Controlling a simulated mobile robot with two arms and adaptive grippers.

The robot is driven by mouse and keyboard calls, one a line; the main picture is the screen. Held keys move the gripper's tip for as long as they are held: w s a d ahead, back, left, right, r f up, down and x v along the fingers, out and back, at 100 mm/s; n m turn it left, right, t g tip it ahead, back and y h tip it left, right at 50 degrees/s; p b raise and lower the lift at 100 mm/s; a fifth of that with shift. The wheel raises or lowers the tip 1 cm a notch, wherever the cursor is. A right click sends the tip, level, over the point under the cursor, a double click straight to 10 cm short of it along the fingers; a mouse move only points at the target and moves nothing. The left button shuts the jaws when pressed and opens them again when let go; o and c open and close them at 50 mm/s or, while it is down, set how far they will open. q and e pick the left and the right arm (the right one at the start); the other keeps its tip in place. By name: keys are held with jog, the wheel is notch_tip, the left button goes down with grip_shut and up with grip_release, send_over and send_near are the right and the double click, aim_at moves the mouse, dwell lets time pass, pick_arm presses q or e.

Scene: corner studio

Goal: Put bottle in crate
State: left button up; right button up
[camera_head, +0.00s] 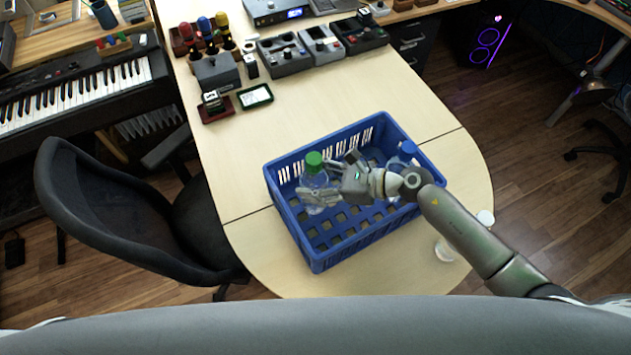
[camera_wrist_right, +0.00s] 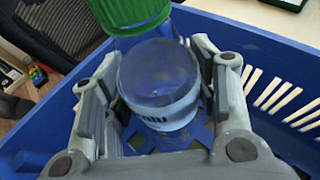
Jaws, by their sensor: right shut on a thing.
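A clear bottle with a green cap (camera_head: 314,164) is inside the outline of the blue crate (camera_head: 316,262), towards its left side. My right gripper (camera_head: 322,182) reaches in from the right and is shut on this bottle. In the right wrist view the bottle (camera_wrist_right: 158,85) is between the two fingers, with its green cap (camera_wrist_right: 128,14) at the top edge. The crate's slotted wall (camera_wrist_right: 275,75) and grid floor show around and below it. I cannot tell whether the bottle's base touches the crate floor. My left gripper is not in view.
A blue-capped bottle (camera_head: 405,157) stands in the crate's right part, partly behind my right arm. A clear cup (camera_head: 445,250) and a white round item (camera_head: 486,217) are right of the crate. Electronic boxes (camera_head: 285,54) fill the table's far end. A black chair (camera_head: 120,210) stands left.

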jog(key=shift+f, duration=0.5)
jog(key=shift+f, duration=0.2)
jog(key=o, duration=1.4)
jog(key=shift+o, duration=0.2)
jog(key=shift+r, duration=0.1)
jog(key=shift+d+r, duration=0.15)
jog(key=shift+d, duration=0.05)
jog(key=v, duration=1.1)
jog(key=shift+s+d, duration=0.15)
jog(key=shift+d, duration=0.15)
